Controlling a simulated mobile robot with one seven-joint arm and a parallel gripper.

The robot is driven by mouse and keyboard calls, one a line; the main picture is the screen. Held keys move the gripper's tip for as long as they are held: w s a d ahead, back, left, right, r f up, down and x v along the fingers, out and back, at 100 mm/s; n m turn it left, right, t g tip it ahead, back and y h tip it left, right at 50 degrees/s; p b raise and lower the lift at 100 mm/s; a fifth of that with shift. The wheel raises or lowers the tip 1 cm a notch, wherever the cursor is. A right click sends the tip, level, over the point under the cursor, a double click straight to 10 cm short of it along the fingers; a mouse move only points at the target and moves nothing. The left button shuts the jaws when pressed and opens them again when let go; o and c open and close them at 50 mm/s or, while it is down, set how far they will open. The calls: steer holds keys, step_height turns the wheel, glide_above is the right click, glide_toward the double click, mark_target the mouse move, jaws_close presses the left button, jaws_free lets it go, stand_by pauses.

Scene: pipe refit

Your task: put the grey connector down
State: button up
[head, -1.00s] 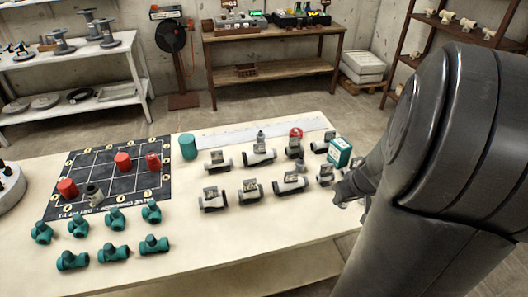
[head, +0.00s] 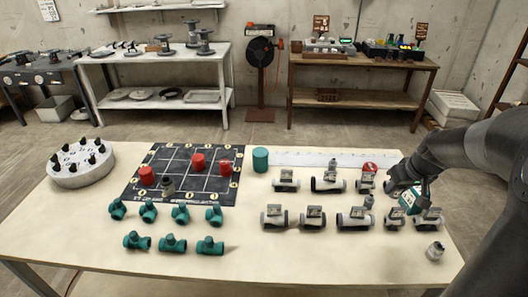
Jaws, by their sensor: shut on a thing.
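My gripper (head: 401,184) reaches in from the right, over the right end of the pale table. Its jaws are small and dark in the head view; the grey connector between them is mostly hidden by the fingers and a teal box. The teal box (head: 411,200) with a pale face shows right below the gripper; I cannot tell whether they touch. Several grey connectors with dark ends and tags stand in two rows, one of them (head: 355,218) left of the gripper. A short grey connector (head: 435,251) stands alone near the front right.
A dark gridded board (head: 205,187) with red cylinders lies left of centre. Several teal valves (head: 173,244) stand before it. A teal cylinder (head: 260,159) and a pale strip (head: 310,158) lie behind the connectors. A round white holder (head: 82,165) is at far left. The front middle is clear.

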steer(key=w+a+r, duration=0.1)
steer(key=w+a, duration=0.2)
steer(key=w, duration=0.3)
steer(key=w+a+r+n, duration=0.1)
steer(key=w+a, duration=0.2)
steer(key=w, duration=0.4)
steer(key=shift+r+n+y, duration=0.3)
steer(key=shift+r, duration=0.05)
steer(key=shift+n+y, duration=0.3)
steer(key=shift+n, duration=0.4)
steer(key=w+a, duration=0.9)
steer(key=shift+a, duration=0.15)
steer(key=n, duration=0.1)
glide_above(259, 149)
steer(key=s+d, duration=0.1)
steer(key=s, duration=0.1)
steer(key=shift+g, duration=0.3)
steer(key=f, duration=0.6)
steer(key=shift+w+d+f, duration=0.15)
steer(key=shift+d+f, duration=0.05)
steer(key=shift+f, duration=0.15)
steer(key=shift+w+a+f, duration=0.1)
steer(key=shift+a+f, duration=0.25)
steer(key=shift+f, duration=1.85)
steer(key=o, duration=1)
steer(key=shift+f, duration=0.15)
steer(key=shift+c, duration=0.2)
